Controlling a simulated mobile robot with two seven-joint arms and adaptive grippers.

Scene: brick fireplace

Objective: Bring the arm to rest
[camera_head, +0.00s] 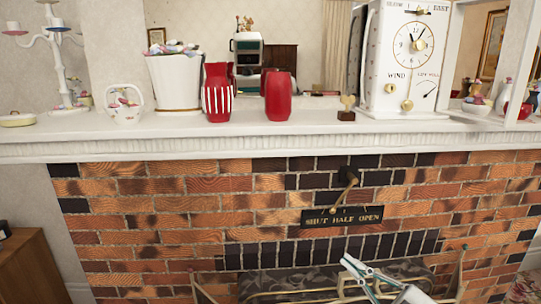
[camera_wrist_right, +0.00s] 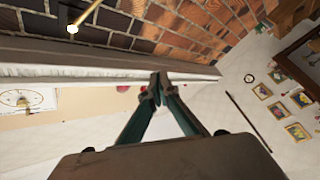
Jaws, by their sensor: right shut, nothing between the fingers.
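My right gripper (camera_head: 347,262) shows at the bottom of the head view, right of centre, in front of the fireplace opening. Its fingers also show in the right wrist view (camera_wrist_right: 158,84), with the tips together and nothing between them. In the head view it is below the brass damper handle (camera_head: 344,195) and the black "SHUT HALF OPEN" plate (camera_head: 342,216), apart from both. In the right wrist view the handle's bright knob (camera_wrist_right: 73,29) is at the top left, away from the fingertips. My left gripper is not in view.
A white mantel (camera_head: 150,146) spans the brick wall (camera_head: 230,195). It carries a clock (camera_head: 411,60), a red striped vase (camera_head: 217,95), a plain red vase (camera_head: 278,98) and a white planter (camera_head: 176,82). A wooden cabinet (camera_head: 30,270) stands at lower left.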

